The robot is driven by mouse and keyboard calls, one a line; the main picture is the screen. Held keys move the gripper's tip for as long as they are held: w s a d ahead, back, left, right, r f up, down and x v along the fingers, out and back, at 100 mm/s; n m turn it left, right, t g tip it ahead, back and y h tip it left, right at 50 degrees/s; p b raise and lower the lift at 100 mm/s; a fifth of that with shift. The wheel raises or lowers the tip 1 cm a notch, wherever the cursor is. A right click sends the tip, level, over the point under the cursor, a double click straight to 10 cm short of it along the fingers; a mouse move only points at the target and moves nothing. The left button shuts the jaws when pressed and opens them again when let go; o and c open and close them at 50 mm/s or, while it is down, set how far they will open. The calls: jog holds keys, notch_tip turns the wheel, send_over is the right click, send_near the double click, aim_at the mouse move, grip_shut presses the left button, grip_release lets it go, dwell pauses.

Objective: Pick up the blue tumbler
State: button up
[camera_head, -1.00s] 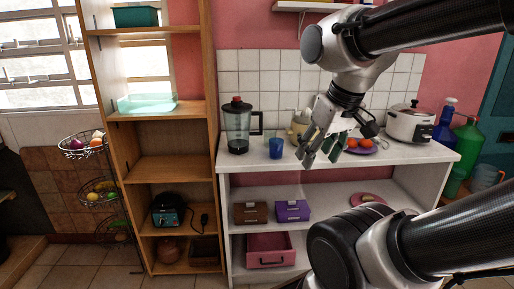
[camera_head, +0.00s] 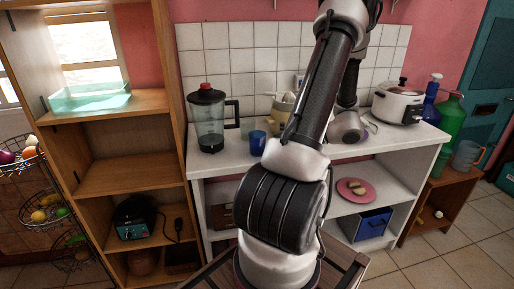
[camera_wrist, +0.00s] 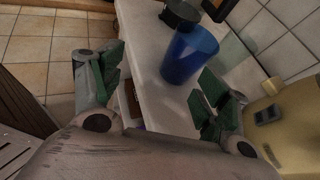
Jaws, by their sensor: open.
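The blue tumbler (camera_head: 257,143) stands on the white counter, just right of the blender. It also shows in the wrist view (camera_wrist: 188,55), ahead of my gripper (camera_wrist: 160,68) and nearer its right finger. The green-padded fingers are spread wide and hold nothing. The tumbler looks tilted there because the camera is turned. I cannot tell whether the right finger touches it. In the head view my fingers are hidden behind my arm.
The blender (camera_head: 207,115) stands close left of the tumbler. A white cooker (camera_head: 398,101) stands farther right. The tall wooden shelf (camera_head: 183,160) borders the counter's left end.

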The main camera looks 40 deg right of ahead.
aim_at(257, 139)
jog(key=w, duration=0.1)
jog(key=w+d+r+m+t, duration=0.1)
jog(key=w+d+m, duration=0.1)
jog(key=shift+r+t, duration=0.3)
jog(key=shift+r, duration=0.1)
jog(key=shift+x, duration=1)
jog(key=x, duration=0.5)
jog(key=shift+w+f, duration=0.15)
jog(key=c, duration=1.2)
